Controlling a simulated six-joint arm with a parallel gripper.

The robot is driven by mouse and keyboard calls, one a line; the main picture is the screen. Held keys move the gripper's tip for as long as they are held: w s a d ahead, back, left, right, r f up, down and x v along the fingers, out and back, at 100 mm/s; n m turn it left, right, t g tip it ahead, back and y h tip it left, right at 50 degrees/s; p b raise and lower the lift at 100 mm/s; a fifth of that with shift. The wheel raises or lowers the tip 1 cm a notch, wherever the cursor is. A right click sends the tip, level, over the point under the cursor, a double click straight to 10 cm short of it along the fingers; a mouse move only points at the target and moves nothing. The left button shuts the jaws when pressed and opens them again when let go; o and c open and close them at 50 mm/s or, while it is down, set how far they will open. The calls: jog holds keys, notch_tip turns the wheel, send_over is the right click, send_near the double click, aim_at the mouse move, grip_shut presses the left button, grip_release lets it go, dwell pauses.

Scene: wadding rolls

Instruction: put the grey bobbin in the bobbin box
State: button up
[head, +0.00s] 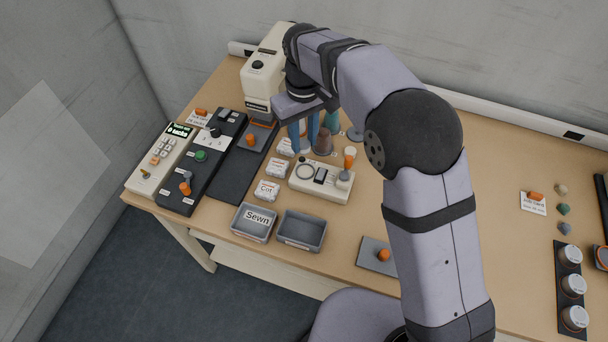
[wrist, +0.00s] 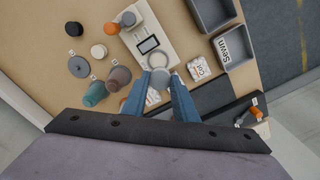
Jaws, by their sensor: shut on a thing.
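My gripper (wrist: 160,82) has its two blue fingers closed on a small grey round thing (wrist: 159,79), which looks like the grey bobbin. It shows between the fingertips in the wrist view. In the head view my gripper (head: 303,146) is over the table, left of the brown cone, and the held thing is hard to make out. Just beyond the fingertips in the wrist view is the ring end of a white device (wrist: 165,33). No box with a readable bobbin label shows. A plain open grey tray (head: 301,246) stands beside a tray marked Sewn (head: 253,236).
A brown cone (head: 322,142), a teal cone (wrist: 95,94) and a flat grey disc (wrist: 79,67) stand near my gripper. White labelled packs (head: 267,191) lie left of the device. A cream sewing machine (head: 262,72) stands behind.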

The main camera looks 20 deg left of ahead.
jog(key=s+a+r, duration=0.3)
jog(key=r, duration=0.2)
jog(key=m+p, duration=0.1)
jog(key=m, duration=0.3)
send_over(302, 234)
jog(key=shift+f, duration=4)
jog(key=shift+f+p, duration=0.9)
jog(key=shift+f, duration=4.1)
jog(key=shift+f, duration=0.1)
